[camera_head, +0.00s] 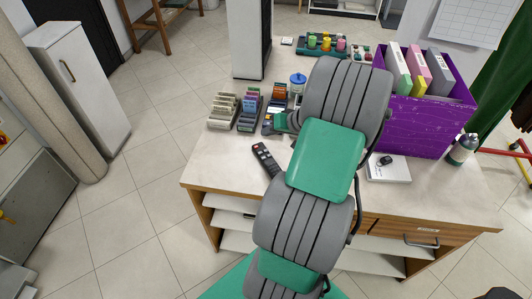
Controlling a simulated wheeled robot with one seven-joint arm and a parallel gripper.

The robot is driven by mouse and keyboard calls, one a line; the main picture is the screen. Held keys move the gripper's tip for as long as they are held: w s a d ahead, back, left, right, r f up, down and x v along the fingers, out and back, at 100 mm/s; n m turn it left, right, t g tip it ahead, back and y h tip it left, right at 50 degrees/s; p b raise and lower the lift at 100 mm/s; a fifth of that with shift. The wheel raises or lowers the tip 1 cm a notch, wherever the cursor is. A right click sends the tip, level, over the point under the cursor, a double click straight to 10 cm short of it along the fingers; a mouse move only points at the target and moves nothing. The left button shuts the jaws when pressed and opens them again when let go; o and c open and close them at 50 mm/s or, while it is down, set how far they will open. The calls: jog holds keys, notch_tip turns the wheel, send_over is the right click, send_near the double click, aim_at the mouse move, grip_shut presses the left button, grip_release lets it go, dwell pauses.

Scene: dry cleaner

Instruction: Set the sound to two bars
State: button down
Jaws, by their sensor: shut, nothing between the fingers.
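A dark remote control (266,159) with a red button and small light buttons lies on the pale counter top (222,165), left of my arm. Its button markings are too small to read. I see no screen or sound bars. My grey and green arm rises over the middle of the counter and covers part of it. My gripper does not show clearly; it seems hidden behind the arm links. A small grey-green part juts out left of the arm, and I cannot tell what it is.
Card racks (224,109) and a blue-lidded jar (297,83) stand behind the remote. A tray of coloured spools (325,45) is at the back. A purple bin (425,118) with folders, a bottle (462,149) and a white box (389,171) are at right. Counter left of the remote is clear.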

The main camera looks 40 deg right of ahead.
notch_tip(320, 180, down, 6)
jog(key=b, duration=0.3)
dwell(1.8)
jog(key=shift+f+b, duration=0.35)
jog(key=shift+b, duration=0.2)
jog(key=shift+f+b, duration=0.3)
jog(key=shift+f, duration=0.1)
jog(key=shift+r, duration=0.15)
dwell(0.4)
jog(key=shift+r+p, duration=0.55)
jog(key=shift+r, duration=0.1)
jog(key=shift+r, duration=0.1)
notch_tip(320, 180, up, 5)
jog(key=p, duration=0.3)
